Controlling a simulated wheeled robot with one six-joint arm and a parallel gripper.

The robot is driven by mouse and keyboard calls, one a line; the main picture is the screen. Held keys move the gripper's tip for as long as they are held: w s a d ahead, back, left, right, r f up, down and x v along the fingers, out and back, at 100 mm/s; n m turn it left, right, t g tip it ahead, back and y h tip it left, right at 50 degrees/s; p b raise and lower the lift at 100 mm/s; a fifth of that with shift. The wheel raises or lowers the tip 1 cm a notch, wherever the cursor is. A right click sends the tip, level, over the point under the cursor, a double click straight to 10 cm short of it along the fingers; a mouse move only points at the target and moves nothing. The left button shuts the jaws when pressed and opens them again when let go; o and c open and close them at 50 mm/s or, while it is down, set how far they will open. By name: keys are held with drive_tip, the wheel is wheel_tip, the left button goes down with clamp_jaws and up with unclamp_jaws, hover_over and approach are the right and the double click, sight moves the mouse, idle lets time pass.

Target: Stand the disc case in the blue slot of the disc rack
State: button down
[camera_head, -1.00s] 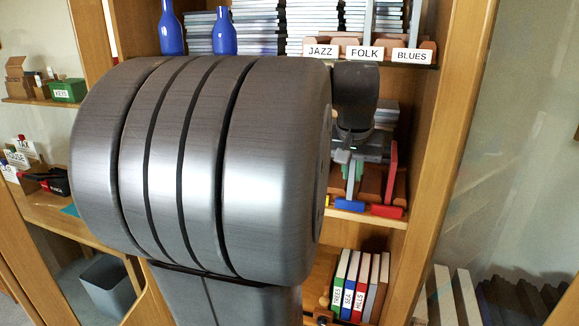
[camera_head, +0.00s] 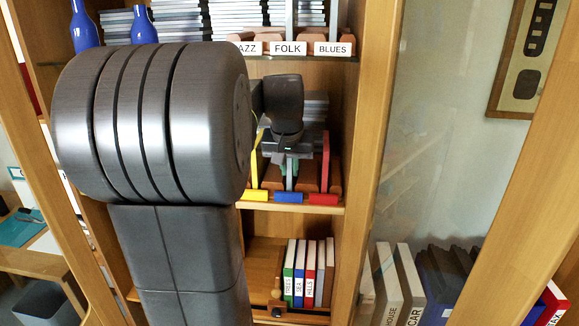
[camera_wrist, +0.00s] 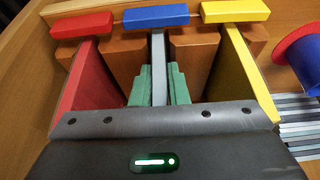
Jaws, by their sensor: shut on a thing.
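The disc case (camera_wrist: 158,68) is a thin grey slab standing on edge in the wrist view.
A red case (camera_wrist: 84,78) stands at the red marker (camera_wrist: 82,25) and a yellow case (camera_wrist: 238,65) at the yellow marker (camera_wrist: 235,11). Shelves with discs labelled FOLK (camera_head: 289,48) are above. Several books (camera_head: 309,272) stand below. Blue vases (camera_head: 143,26) are at upper left.

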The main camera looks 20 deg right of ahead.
drive_tip(key=shift+f, duration=0.2)
drive_tip(key=c, duration=1.4)
unclamp_jaws()
drive_tip(key=shift+r, duration=0.1)
drive_tip(key=shift+r, duration=0.25)
drive_tip(key=v, duration=1.1)
drive_tip(key=shift+r, duration=0.4)
drive_tip(key=shift+s, duration=0.1)
